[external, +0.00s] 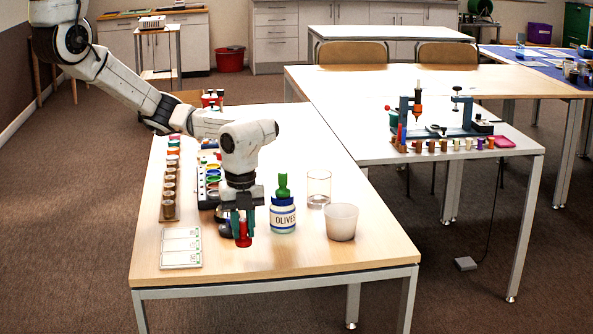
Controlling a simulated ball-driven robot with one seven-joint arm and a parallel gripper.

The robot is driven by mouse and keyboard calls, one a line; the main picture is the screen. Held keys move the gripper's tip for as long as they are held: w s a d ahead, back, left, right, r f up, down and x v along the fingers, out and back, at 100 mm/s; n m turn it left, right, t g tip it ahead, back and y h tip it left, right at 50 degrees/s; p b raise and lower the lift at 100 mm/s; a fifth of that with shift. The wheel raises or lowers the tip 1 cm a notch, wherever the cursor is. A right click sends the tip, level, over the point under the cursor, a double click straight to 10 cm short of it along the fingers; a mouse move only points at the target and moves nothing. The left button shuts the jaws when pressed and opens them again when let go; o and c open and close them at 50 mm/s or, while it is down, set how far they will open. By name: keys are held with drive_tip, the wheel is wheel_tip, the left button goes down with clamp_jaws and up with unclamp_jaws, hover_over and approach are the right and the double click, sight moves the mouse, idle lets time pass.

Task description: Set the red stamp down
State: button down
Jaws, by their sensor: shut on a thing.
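The red stamp (243,238) is at the fingertips of my gripper (240,222), low over the near part of the wooden table (320,253). My gripper points down and is shut on the stamp. The stamp's upper part is partly hidden by the fingers. I cannot tell whether its base touches the table top. A dark, small item beside the fingers at the left is too small to make out.
Left are a card (181,247) and a jar rack (170,190). A paint tray (208,182) lies behind.

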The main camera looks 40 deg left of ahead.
sight(250, 243)
drive_tip(key=shift+w+d+f, duration=0.35)
drive_tip(key=shift+w+f, duration=0.2)
drive_tip(key=shift+f, duration=0.25)
drive_tip(key=shift+w+f, duration=0.1)
drive_tip(key=shift+f, duration=1.55)
drive_tip(key=c, duration=0.9)
unclamp_jaws()
drive_tip(key=shift+f, duration=0.1)
